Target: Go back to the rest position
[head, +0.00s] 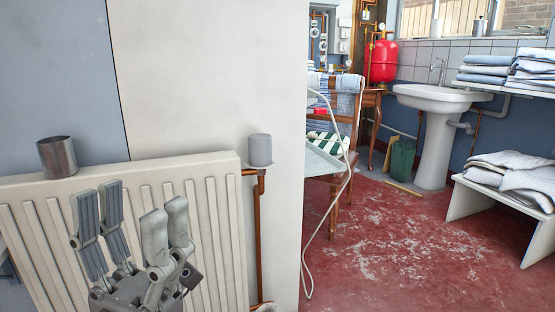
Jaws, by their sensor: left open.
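My left gripper (136,222) shows at the lower left of the head view. Its grey fingers point up and stand apart, with nothing between them. It is in front of a white ribbed radiator (216,205) on the wall; I cannot tell how much gap there is. My right gripper is out of the picture.
A metal cup (57,157) stands on top of the radiator. A white wall edge (285,80) and a hanging white cable (330,215) are right of it. Beyond are a pedestal sink (437,100), a low bench (480,205) with folded cloths, and clear red floor (420,255).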

